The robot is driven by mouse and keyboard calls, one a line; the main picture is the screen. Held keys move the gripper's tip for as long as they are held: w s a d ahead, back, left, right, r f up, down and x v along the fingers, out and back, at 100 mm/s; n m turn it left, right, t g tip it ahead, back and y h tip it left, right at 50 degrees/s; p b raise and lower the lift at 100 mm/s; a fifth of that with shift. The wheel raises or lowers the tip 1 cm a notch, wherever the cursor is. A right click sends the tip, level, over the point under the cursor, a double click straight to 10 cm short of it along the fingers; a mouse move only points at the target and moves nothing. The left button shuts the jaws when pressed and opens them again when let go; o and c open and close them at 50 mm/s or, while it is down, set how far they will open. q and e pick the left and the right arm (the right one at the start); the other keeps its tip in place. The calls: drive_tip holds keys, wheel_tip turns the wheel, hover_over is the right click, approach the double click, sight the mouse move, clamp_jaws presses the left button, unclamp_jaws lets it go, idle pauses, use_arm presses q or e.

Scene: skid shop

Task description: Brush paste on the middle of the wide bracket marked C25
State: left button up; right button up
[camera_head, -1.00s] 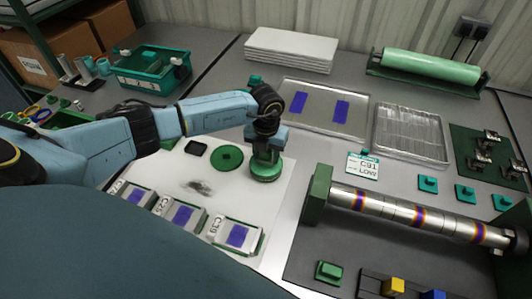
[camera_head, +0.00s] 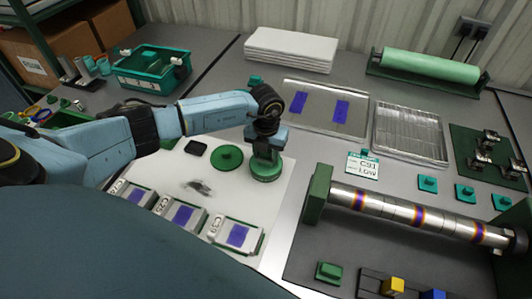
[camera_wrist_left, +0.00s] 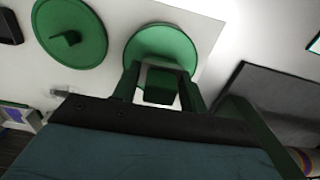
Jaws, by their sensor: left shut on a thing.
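Three grey brackets with purple patches stand in a row at the front of the white sheet: left bracket (camera_head: 133,196), middle bracket (camera_head: 183,215) and right bracket (camera_head: 236,234). Their end labels are too small to read surely, so I cannot tell which is C25. My left gripper (camera_head: 265,157) points down over the sheet, behind the brackets, shut on the upright grip of a round green piece (camera_head: 266,173). In the left wrist view, the grip of this green piece (camera_wrist_left: 160,87) sits between the fingers, above its disc. Whether it carries a brush is hidden. My right gripper is out of view.
A green disc with a knob (camera_head: 228,158) and a black square (camera_head: 196,147) lie left of the gripper. A dark smear marks the white sheet (camera_head: 255,203).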

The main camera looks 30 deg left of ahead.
use_arm(q)
wheel_tip(320, 180, up, 2)
drive_tip(key=shift+r+p, duration=0.1)
drive_tip(key=shift+p, duration=0.9)
wheel_tip(320, 180, up, 3)
drive_tip(key=shift+f+p, duration=0.2)
drive_tip(key=shift+p, duration=0.95)
drive_tip(key=shift+r+p, duration=0.8)
drive_tip(key=shift+r, duration=0.3)
